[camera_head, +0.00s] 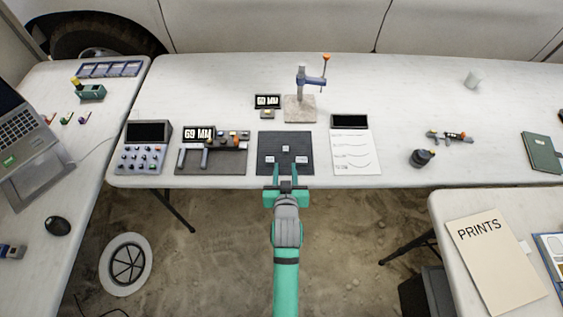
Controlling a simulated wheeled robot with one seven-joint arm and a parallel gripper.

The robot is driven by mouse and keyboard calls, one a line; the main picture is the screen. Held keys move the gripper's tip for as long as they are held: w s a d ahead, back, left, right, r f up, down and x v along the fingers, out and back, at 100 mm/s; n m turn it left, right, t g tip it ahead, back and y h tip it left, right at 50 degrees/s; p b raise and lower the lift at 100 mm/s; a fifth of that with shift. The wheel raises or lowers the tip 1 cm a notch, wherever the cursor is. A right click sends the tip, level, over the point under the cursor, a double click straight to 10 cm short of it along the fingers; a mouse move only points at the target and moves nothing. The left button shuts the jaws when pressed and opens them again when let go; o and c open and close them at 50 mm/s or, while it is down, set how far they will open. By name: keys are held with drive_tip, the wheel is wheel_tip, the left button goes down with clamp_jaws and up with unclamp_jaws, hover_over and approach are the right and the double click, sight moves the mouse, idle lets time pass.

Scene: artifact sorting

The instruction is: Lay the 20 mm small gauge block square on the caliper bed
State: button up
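A dark mat (264,140) lies near the front edge of the middle table. Three small pale-topped blocks lie on it: a back block (285,148), a front-left block (269,159) and a front-right block (302,159). Their markings are too small to read, so I cannot tell which is 20 mm. What looks like the caliper bed (212,168) is left of the mat, with grey jaws, a "69 MM" display and several small coloured pieces along its back. My gripper (291,170) is over the mat's front part, fingers apart, with nothing visibly held.
A button console (144,155) stands left of the bed. A stand with an orange-tipped lever (300,105) is behind the mat, beside a smaller display (267,101). A paper sheet (356,155) lies right of the mat. The table's back left is clear.

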drive_tip(key=shift+s+a+r, duration=0.15)
drive_tip(key=shift+s+a, duration=0.05)
drive_tip(key=shift+s, duration=0.3)
drive_tip(key=s+f, duration=0.3)
drive_tip(key=s, duration=1.6)
drive_tip(key=s+r, duration=0.3)
drive_tip(key=s, duration=0.4)
drive_tip(key=s+r+t, duration=0.1)
drive_tip(key=s+r, duration=0.3)
drive_tip(key=s, duration=0.4)
drive_tip(key=shift+s+d+t, duration=0.15)
drive_tip(key=shift+t, duration=0.15)
drive_tip(key=shift+s+a+r, duration=0.35)
drive_tip(key=shift+a, duration=0.25)
drive_tip(key=shift+c, duration=0.2)
drive_tip(key=shift+s+a+r, duration=0.1)
drive_tip(key=shift+s+r, duration=0.05)
drive_tip(key=shift+r, duration=0.05)
